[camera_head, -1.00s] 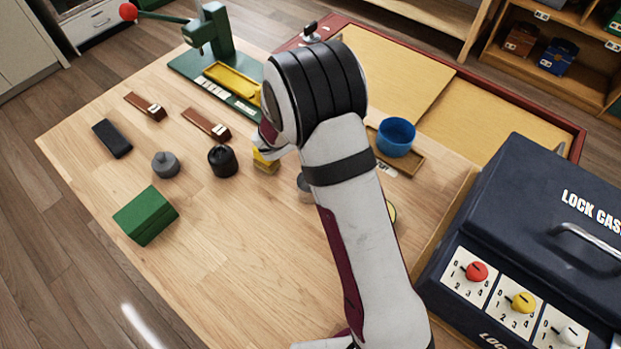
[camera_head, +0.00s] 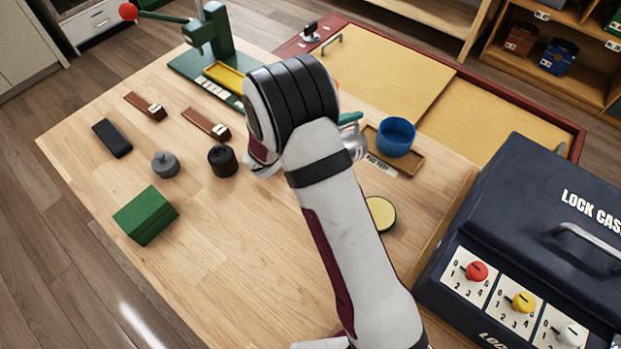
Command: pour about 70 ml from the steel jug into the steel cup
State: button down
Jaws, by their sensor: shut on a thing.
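A shiny steel vessel (camera_head: 355,141) shows only in part past the right side of my arm, in front of the blue bowl; it may be the steel jug. A teal piece (camera_head: 350,118) sticks out just above it; I cannot tell whether it is a handle. My arm's thick black-ringed joint hides the rest of this vessel and my gripper, so its hold does not show. I cannot make out a separate steel cup.
A blue bowl (camera_head: 396,137) stands on a wooden tray (camera_head: 408,168), with a round yellow-topped dish (camera_head: 380,214) nearer. Two weights, dark (camera_head: 222,161) and grey (camera_head: 165,165), and a green box (camera_head: 146,215) stand left. The navy lock case (camera_head: 530,210) blocks the right.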

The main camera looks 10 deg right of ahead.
jog(key=shift+s+a+r+t+h, duration=0.3)
jog(key=shift+s+a+h, duration=0.1)
jog(key=shift+a, duration=0.2)
jog(key=shift+s+a+r+t+h, duration=0.2)
jog(key=shift+s+a+r+h, duration=0.15)
jog(key=shift+a, duration=0.25)
dwell(1.2)
jog(key=d, duration=0.1)
jog(key=w+d+f+g+y, duration=0.1)
jog(key=shift+w+d+y, duration=0.25)
jog(key=shift+w+d, duration=0.05)
jog(key=shift+d, duration=0.1)
jog(key=shift+w+d+g+y, duration=0.2)
jog(key=shift+g+y, duration=0.3)
jog(key=shift+y, duration=0.3)
jog(key=shift+w+d+r+g+y, duration=0.1)
jog(key=shift+w+d+g+y, duration=0.15)
jog(key=shift+d+g+y, duration=0.4)
jog(key=shift+g+y, duration=0.35)
jog(key=shift+y, duration=0.3)
